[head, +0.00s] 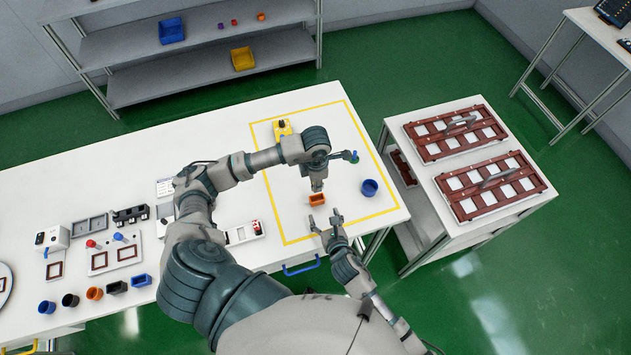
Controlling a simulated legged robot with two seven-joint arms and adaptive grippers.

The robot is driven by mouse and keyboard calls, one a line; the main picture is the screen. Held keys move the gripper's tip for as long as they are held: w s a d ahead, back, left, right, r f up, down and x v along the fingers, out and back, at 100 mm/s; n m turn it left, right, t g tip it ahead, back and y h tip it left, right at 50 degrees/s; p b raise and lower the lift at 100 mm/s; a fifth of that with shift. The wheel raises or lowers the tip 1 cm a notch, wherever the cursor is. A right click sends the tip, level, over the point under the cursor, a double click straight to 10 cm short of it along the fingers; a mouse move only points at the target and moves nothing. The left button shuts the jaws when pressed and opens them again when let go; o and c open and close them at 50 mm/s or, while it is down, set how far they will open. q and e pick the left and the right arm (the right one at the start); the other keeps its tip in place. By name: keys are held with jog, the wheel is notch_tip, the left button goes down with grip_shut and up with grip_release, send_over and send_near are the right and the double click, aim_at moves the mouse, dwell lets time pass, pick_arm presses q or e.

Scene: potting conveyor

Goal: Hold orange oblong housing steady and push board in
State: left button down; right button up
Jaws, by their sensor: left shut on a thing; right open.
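The orange oblong housing (317,200) stands on the white table inside the yellow outline. My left gripper (317,188) points down from above and is shut on its far side. My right gripper (326,222) is just in front of the housing, with its fingers spread and nothing between them. It is apart from the housing. I cannot make out a board in or at the housing; it is too small or hidden.
A blue round cup (370,187) stands right of the housing. A yellow device (283,128) is at the back. Several small cups, including an orange one (94,293), line the table's front left. A side table (448,213) with brown frames stands right.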

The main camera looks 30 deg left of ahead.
aim_at(318, 203)
jog(key=x, duration=0.8)
jog(key=c, duration=0.9)
jog(key=shift+f, duration=0.1)
